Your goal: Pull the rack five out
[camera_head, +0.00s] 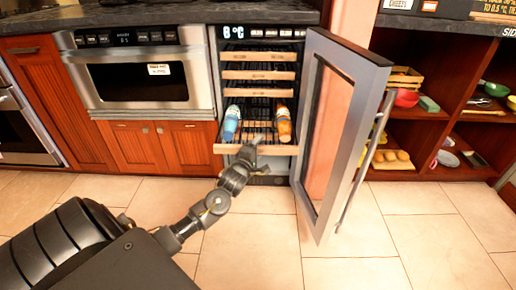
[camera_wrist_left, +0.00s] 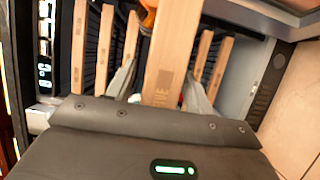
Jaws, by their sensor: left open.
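Rack five (camera_head: 228,149) is a shelf with a light wooden front in the open cooler, and it stands out past the racks above it. A blue bottle (camera_head: 231,123) and an orange bottle (camera_head: 284,124) lie on it. My left gripper (camera_head: 250,146) is at the middle of its front. In the left wrist view, the wooden front marked "FIVE" (camera_wrist_left: 172,50) passes between the fingers of my left gripper (camera_wrist_left: 160,88). The fingers are open, one on each side of the front; I cannot tell whether they touch it. My right gripper is not in view.
The cooler's glass door (camera_head: 345,130) stands open on the right, close to my arm. Other racks (camera_head: 258,75) sit above rack five. A microwave drawer (camera_head: 140,75) is to the left, and open shelves (camera_head: 430,130) are at the right. The tiled floor in front is clear.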

